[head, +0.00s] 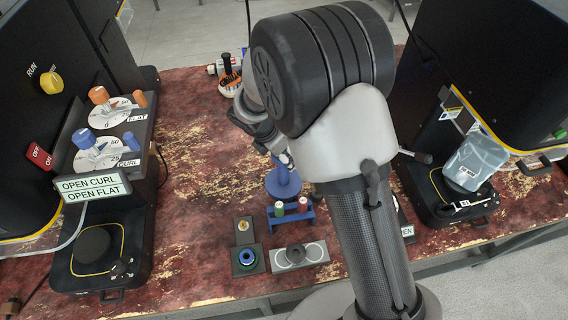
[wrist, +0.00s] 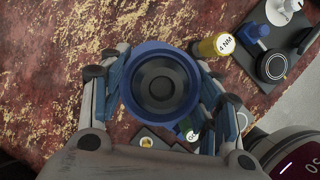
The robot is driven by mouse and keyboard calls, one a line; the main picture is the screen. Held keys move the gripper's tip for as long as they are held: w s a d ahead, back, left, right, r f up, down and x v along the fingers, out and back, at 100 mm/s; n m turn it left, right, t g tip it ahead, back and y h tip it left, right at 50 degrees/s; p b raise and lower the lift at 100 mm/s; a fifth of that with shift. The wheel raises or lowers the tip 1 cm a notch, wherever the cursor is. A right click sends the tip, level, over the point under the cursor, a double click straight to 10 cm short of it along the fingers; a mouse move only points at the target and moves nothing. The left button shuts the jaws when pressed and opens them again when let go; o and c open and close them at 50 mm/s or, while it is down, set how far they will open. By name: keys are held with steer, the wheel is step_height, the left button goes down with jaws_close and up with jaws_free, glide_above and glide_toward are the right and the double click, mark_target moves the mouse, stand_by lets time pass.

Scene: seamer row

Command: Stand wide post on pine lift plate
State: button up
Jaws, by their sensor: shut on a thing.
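My gripper (head: 284,160) is shut on a blue round piece, which looks like the wide post (head: 283,183). In the head view it has a narrow upper part and a broad round flange below, and it looks upright. In the wrist view the post (wrist: 160,58) is a blue ring with a dark round centre between my fingers (wrist: 160,88). I cannot tell whether its base touches the table. A black round plate (head: 92,244) sits bare on the left machine's base. No label shows which is pine.
A blue rack (head: 291,217) with green- and red-topped pieces stands just in front of the post. A yellow 4 NM tool (wrist: 212,46) is beside my gripper. Open table lies left of the post.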

steer(key=shift+f+b, duration=0.7)
steer(key=shift+f, duration=1.35)
steer(key=shift+f, duration=0.1)
steer(key=o, duration=1.6)
steer(key=shift+c, duration=0.2)
steer(key=p+v, duration=0.4)
steer(key=v, duration=0.8)
steer(key=shift+p, duration=0.4)
steer(key=shift+d+r, duration=0.15)
steer(key=shift+r, duration=0.15)
